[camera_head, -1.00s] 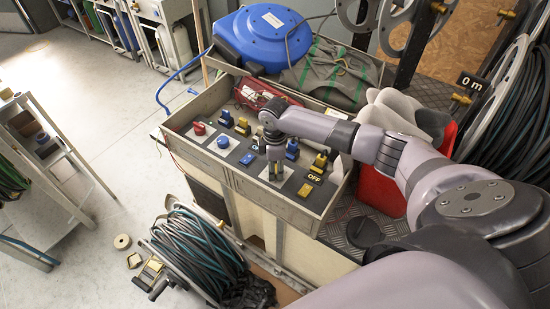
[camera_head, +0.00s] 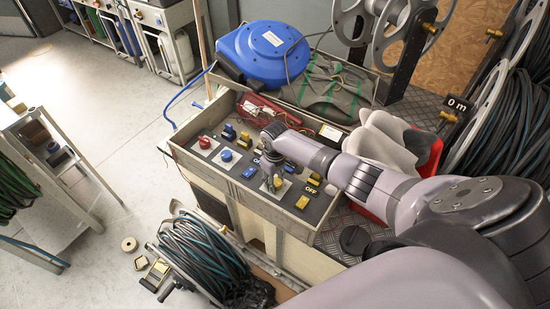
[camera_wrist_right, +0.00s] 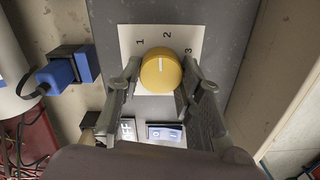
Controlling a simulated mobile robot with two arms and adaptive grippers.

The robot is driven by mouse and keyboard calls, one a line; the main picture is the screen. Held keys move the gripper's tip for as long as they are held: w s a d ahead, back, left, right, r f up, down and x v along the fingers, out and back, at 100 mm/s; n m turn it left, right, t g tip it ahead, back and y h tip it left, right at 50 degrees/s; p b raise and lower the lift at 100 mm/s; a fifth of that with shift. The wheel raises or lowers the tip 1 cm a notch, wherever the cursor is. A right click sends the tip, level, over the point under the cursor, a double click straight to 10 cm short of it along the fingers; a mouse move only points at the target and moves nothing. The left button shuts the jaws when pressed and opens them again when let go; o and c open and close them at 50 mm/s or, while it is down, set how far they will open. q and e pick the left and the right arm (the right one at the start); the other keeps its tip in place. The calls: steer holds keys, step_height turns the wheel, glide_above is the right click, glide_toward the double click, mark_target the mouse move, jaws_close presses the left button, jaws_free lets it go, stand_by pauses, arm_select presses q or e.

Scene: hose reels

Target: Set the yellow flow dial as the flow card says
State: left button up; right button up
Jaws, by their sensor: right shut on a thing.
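The yellow flow dial (camera_wrist_right: 160,71) is round, with a white line on its top, and sits on a white plate marked 1, 2 and 3. In the right wrist view its line points up, close to the 2. My right gripper (camera_wrist_right: 160,78) is shut on the dial, one finger on each side. In the head view the right gripper (camera_head: 273,184) reaches down to the control panel (camera_head: 236,172), and the dial is mostly hidden by the fingers. I cannot make out a readable flow card. My left gripper is not in view.
A red knob (camera_head: 205,142), a blue knob (camera_head: 226,155) and several blue and yellow switches share the panel, close to the gripper. A raised tray wall (camera_head: 240,197) edges it. A blue hose reel (camera_head: 262,45) stands behind. A "0 m" sign (camera_head: 457,104) hangs at right.

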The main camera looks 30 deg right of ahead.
steer(key=shift+m+p, duration=0.55)
steer(key=shift+m, duration=0.55)
steer(key=o, duration=1.2)
steer(key=shift+c, duration=0.2)
step_height(320, 180, up, 12)
